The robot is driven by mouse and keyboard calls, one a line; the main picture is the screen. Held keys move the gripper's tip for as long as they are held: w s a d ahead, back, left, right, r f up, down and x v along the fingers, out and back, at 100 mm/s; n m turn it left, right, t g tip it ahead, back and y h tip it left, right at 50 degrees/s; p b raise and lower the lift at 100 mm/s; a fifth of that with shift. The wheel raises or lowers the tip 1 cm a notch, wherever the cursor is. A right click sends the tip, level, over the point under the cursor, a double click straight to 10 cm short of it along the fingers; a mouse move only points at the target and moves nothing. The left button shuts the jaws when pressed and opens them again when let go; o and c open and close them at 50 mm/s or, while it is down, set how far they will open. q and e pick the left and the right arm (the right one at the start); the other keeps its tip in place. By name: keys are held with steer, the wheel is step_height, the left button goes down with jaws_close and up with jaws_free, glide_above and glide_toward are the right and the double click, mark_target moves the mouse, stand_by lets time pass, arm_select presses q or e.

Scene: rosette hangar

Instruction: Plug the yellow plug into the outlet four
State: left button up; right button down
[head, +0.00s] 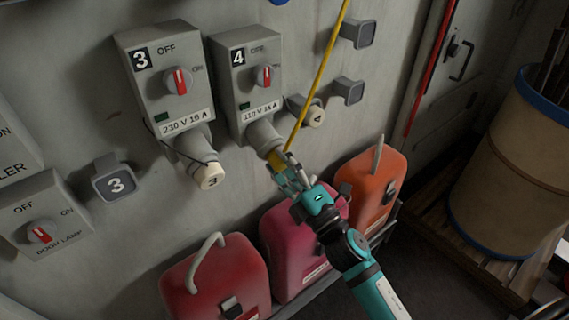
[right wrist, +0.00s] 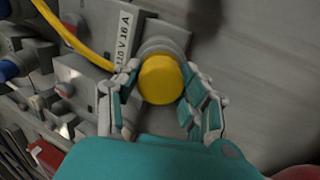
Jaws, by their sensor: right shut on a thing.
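Outlet four (head: 245,90) is a grey box on the wall with a red switch lever (head: 266,76) and a grey round socket (head: 262,135) angled out below. The yellow plug (head: 276,158) is at the mouth of this socket, in line with it. How deep it sits cannot be told. Its yellow cable (head: 325,65) runs up. My right gripper (head: 287,176) is shut on the plug. In the right wrist view the plug's round yellow end (right wrist: 160,80) is between my fingers, with the grey socket (right wrist: 160,46) behind it. My left gripper is not in view.
The cap marked 4 (head: 315,117) hangs right of the socket. Red (head: 215,280), pink (head: 290,245) and orange (head: 370,190) canisters stand below, close to my right arm. A barrel (head: 510,170) stands right.

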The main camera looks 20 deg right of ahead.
steer(key=shift+w, duration=0.1)
steer(key=c, duration=0.6)
jaws_free()
steer(key=shift+c, duration=0.2)
steer(key=v, duration=1.2)
steer(key=s+d+f+m+g+h, duration=0.15)
steer(key=f+m+g+h, duration=0.35)
steer(key=f, duration=1.3)
steer(key=s+d+f+m+g+h, duration=0.2)
steer(key=f+m, duration=0.5)
steer(key=f, duration=1.2)
steer(key=s+f+m+g, duration=0.4)
steer(key=s+f+g, duration=0.3)
steer(key=s+f, duration=0.65)
steer(key=s+f+m+g, duration=0.1)
steer(key=s+f+g, duration=0.1)
steer(key=s+f, duration=0.3)
steer(key=s+d+f+m+g, duration=0.1)
steer(key=s+f+m+g, duration=0.1)
steer(key=s, duration=1)
step_height(320, 180, down, 3)
steer(key=shift+d+r+m+g+h, duration=0.15)
steer(key=shift+d+m+g+h, duration=0.15)
steer(key=shift+g, duration=0.5)
